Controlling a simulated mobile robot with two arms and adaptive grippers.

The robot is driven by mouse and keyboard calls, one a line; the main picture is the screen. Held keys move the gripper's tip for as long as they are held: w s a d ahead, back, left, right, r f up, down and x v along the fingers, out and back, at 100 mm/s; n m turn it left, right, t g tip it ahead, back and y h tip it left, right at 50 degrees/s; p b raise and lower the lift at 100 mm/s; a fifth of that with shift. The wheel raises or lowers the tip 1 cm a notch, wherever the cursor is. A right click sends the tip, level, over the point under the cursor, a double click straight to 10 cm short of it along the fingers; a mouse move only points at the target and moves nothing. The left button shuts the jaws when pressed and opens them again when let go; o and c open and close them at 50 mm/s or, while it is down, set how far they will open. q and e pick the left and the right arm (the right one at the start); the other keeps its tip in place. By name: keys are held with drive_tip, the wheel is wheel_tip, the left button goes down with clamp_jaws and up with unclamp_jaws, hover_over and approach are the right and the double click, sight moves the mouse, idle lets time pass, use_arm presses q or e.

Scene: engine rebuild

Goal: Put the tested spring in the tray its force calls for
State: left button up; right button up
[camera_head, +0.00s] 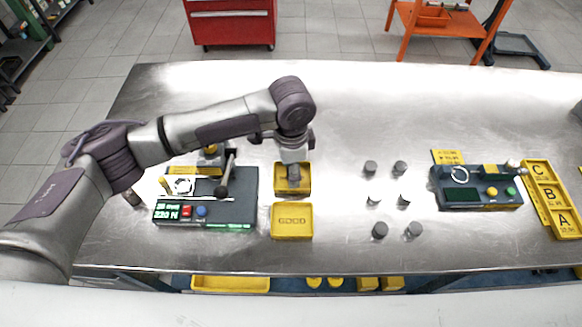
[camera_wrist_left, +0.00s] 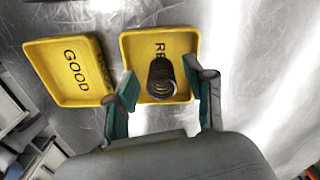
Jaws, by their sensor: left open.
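The spring (camera_wrist_left: 162,79) is a dark coil in the left wrist view. It shows against the second yellow tray (camera_wrist_left: 136,48), whose lettering begins "RE", and appears to stand in it. My left gripper (camera_head: 294,181) is over this tray (camera_head: 305,185), fingers pointing down. Its fingers are open on either side of the spring, with gaps. In the head view the gripper hides the spring. The yellow GOOD tray (camera_head: 292,221) is empty, in front of the other tray; it also shows in the left wrist view (camera_wrist_left: 62,72). My right gripper is not in view.
The spring tester (camera_head: 236,211), its green display reading about 220 N, stands left of the trays. Several dark and metal cylindrical parts (camera_head: 381,230) stand to the right. Farther right are another device (camera_head: 478,190) and a yellow A-B-C tray (camera_head: 551,198). The back of the table is clear.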

use_arm(q)
wheel_tip(320, 180, up, 12)
drive_tip(key=b, duration=0.2)
idle(0.5)
